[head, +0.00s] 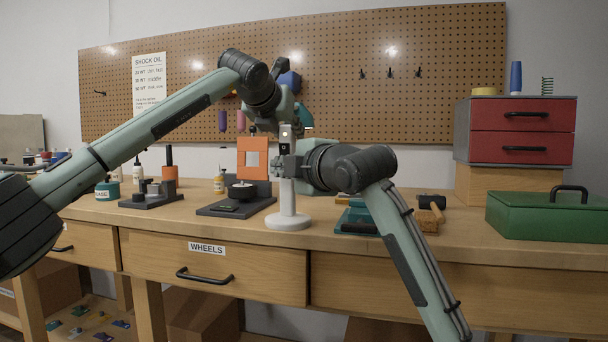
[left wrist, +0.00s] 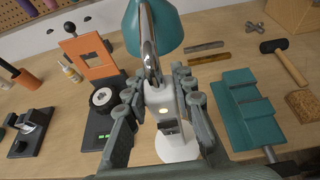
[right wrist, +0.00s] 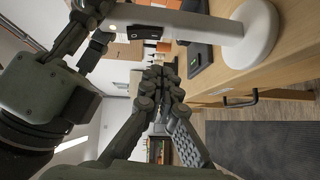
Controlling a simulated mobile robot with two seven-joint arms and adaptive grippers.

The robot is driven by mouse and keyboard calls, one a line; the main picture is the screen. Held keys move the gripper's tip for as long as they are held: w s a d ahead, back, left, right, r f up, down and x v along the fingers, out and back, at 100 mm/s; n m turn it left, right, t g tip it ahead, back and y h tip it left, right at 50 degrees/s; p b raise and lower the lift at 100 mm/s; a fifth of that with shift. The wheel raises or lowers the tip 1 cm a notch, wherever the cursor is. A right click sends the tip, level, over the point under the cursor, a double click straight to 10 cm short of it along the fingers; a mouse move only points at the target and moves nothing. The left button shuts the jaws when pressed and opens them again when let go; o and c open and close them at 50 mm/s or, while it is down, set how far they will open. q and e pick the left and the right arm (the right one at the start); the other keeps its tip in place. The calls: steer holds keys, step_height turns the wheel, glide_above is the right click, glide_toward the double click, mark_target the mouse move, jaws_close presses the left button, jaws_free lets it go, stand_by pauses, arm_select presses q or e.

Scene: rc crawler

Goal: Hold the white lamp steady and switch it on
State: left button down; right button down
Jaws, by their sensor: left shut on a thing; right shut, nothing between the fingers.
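The white lamp (head: 288,205) stands upright on the workbench on its round base. In the left wrist view the lamp (left wrist: 178,150) has a chrome neck, a teal shade, a pale yellow spot and a dark switch (left wrist: 168,128) on its post. My left gripper (left wrist: 160,92) is shut on the upper post, fingers on both sides. My right gripper (head: 281,165) is shut and empty beside the post, below the left one. In the right wrist view my right gripper's (right wrist: 160,88) closed fingertips are apart from the lamp (right wrist: 262,30), and the switch (right wrist: 145,32) shows.
An orange frame (head: 253,158) on a black stand is left of the lamp. A teal block (left wrist: 245,105), a hammer (left wrist: 284,60) and a green toolbox (head: 548,214) are to the right. A red drawer cabinet (head: 523,130) stands behind.

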steer(key=v, duration=0.9)
steer(key=shift+s+d+f, duration=0.25)
steer(key=shift+s+f, duration=0.1)
steer(key=shift+f, duration=0.4)
arm_select(q)
steer(key=c, duration=1.2)
jaws_free()
steer(key=shift+s, duration=0.15)
